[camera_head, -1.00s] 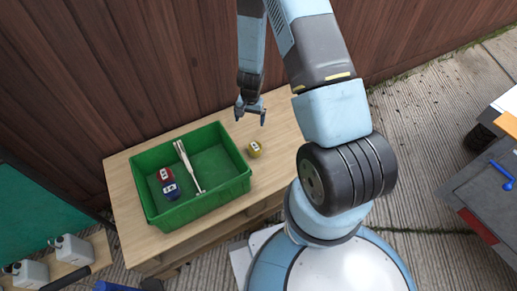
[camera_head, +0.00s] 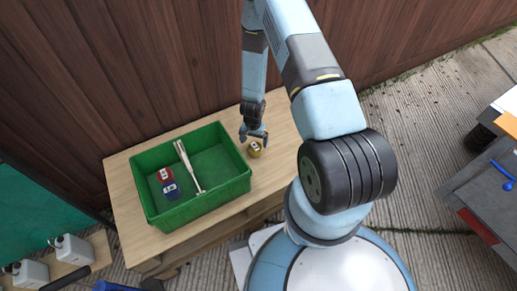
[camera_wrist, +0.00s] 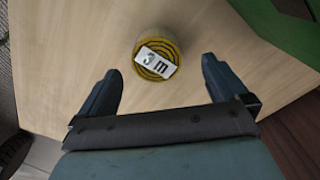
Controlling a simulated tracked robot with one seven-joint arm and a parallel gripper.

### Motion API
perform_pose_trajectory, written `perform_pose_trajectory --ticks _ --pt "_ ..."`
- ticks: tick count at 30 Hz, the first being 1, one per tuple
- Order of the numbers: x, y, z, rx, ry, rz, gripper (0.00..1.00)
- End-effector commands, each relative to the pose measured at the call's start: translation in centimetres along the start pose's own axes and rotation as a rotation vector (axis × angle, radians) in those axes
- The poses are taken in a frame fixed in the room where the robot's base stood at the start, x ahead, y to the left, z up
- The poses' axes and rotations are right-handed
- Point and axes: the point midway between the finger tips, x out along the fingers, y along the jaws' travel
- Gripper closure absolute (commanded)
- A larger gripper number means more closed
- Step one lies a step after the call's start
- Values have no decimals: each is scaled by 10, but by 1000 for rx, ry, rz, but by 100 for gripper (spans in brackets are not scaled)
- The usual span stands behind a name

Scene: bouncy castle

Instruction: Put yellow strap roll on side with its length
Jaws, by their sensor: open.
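The yellow strap roll (camera_head: 254,149) sits on the wooden table to the right of the green crate. In the wrist view the roll (camera_wrist: 157,60) shows its round coiled face with a white label reading "3 m". My gripper (camera_head: 254,136) is above and just behind the roll, pointing down. In the wrist view my gripper (camera_wrist: 163,80) has its two fingers spread apart, with the roll ahead of the gap between them. Nothing is between the fingers. The green crate (camera_head: 228,187) holds a red roll (camera_head: 165,174), a blue roll (camera_head: 171,190) and a pale metal bar (camera_head: 188,165).
The wooden table (camera_head: 120,190) stands against a wooden fence (camera_head: 90,70). Bare tabletop lies around the roll. The crate wall (camera_wrist: 285,25) shows at upper right in the wrist view. White canisters (camera_head: 75,249) stand at lower left, and a grey cart (camera_head: 485,190) is at right.

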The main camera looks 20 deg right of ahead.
Motion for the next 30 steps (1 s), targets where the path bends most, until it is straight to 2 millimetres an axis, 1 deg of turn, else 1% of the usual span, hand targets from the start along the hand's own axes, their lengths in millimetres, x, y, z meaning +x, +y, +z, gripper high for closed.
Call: perform_pose_trajectory --ticks 3,8,10,18,21,25,30 --pt "9 0 1 1 -2 0 0" --pt "14 0 0 1 -1 0 0" --pt "20 1 -2 1 0 0 0" --pt "52 3 -5 0 -2 0 0" --pt "60 3 -6 1 -1 0 0" --pt "64 3 -6 0 0 0 0" --pt "64 3 -6 0 0 0 0"
